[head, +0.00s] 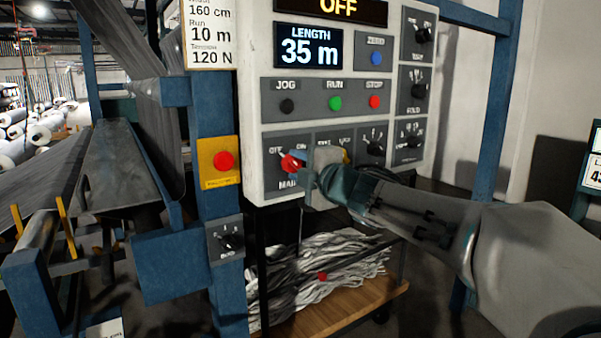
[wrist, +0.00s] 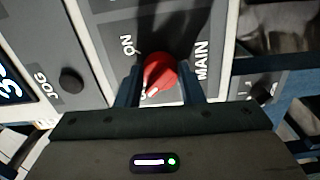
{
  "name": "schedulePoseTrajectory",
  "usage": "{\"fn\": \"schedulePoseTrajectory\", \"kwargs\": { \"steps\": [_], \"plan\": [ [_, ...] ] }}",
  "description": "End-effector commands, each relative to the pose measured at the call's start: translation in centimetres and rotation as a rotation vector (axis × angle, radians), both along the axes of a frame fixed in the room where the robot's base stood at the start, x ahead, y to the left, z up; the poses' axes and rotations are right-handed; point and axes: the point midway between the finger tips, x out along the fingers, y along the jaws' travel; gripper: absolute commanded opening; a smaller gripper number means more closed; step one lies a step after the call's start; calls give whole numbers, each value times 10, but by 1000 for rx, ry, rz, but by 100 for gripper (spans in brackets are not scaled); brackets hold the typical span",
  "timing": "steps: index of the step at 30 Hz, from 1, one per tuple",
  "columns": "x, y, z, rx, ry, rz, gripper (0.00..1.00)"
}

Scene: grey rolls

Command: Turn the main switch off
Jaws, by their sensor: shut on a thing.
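The main switch (head: 289,163) is a red rotary knob on a grey plate at the lower left of the control panel, with OFF at its upper left, ON at its upper right and MAIN below. My gripper (head: 303,166) reaches it from the right and partly covers it. In the wrist view the knob (wrist: 161,72) sits between the two dark fingers of my gripper (wrist: 162,84), which is shut on it. The knob's white mark points towards the OFF side. The OFF label is hidden in the wrist view. The top display (head: 338,8) reads OFF.
JOG (head: 287,106), RUN (head: 335,103) and STOP (head: 375,102) buttons sit above the switch. Another dial (head: 374,146) is close to the right, near my wrist. A red emergency button (head: 223,161) on a yellow box is at the left. A cart (head: 345,306) stands below.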

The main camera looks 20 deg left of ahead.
Motion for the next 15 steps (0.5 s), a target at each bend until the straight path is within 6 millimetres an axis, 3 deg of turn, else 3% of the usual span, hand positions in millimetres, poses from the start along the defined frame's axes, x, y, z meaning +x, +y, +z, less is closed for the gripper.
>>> {"fn": "schedulePoseTrajectory", "kwargs": {
  "steps": [15],
  "plan": [
    [-1, 1, -1, -48, -54, 3, 12]
  ]
}}
